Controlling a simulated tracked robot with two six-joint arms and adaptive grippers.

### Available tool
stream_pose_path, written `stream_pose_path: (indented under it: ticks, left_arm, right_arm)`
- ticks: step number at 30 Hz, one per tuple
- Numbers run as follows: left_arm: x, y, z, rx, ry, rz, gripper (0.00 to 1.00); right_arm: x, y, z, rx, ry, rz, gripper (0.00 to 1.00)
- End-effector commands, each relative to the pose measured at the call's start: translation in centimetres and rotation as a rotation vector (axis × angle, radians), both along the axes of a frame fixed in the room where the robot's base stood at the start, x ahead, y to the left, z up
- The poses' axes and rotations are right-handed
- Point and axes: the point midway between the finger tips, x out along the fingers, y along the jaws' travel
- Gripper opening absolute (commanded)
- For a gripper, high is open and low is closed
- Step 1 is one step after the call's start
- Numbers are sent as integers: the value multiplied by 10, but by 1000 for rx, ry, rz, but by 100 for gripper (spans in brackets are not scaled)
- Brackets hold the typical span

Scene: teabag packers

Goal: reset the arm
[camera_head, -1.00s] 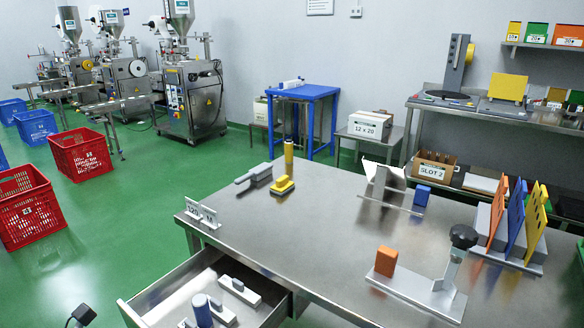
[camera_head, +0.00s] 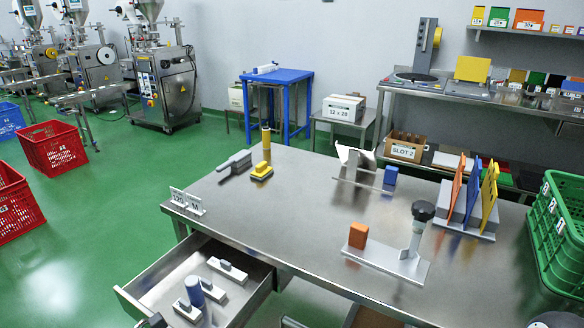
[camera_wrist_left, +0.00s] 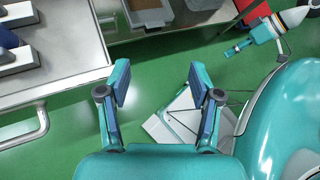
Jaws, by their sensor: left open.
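My left gripper (camera_wrist_left: 160,82) shows in the left wrist view, its two teal and dark-blue fingers spread apart. Nothing is between them; green floor shows in the gap. It is outside the steel bench, beside the open drawer (camera_wrist_left: 45,78), whose handle is at the left of that view. In the head view the drawer (camera_head: 262,290) is pulled out at the lower left of the bench.
The steel bench (camera_head: 300,235) holds an orange block (camera_head: 358,235) on a stand, a yellow-topped block (camera_head: 262,171), a blue block (camera_head: 390,176) and upright coloured panels (camera_head: 488,195). A green crate (camera_head: 560,235) stands at the right, red crates (camera_head: 52,148) on the floor at left.

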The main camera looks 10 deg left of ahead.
Motion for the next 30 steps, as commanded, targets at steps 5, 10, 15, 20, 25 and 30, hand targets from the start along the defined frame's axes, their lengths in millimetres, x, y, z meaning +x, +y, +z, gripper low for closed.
stream_pose_path:
  ticks: [5, 10, 15, 20, 25, 30]
  left_arm:
    - [-53, -78, -39, 90, 93, -441, 64]
    - [-130, -115, -95, 318, -26, -1098, 64]
    - [-147, -115, -144, 537, -409, -1625, 64]
    - [-109, -111, -157, 751, -776, -1812, 64]
    - [-87, -108, -158, 870, -926, -1873, 64]
    - [-87, -107, -157, 869, -932, -1881, 42]
  right_arm:
    - [0, 0, 34, 0, 0, 0, 23]
    - [0, 0, 60, 0, 0, 0, 23]
    - [0, 0, 67, 0, 0, 0, 23]
    - [0, 0, 64, 0, 0, 0, 23]
    - [0, 0, 64, 0, 0, 0, 23]
    - [0, 0, 64, 0, 0, 0, 23]
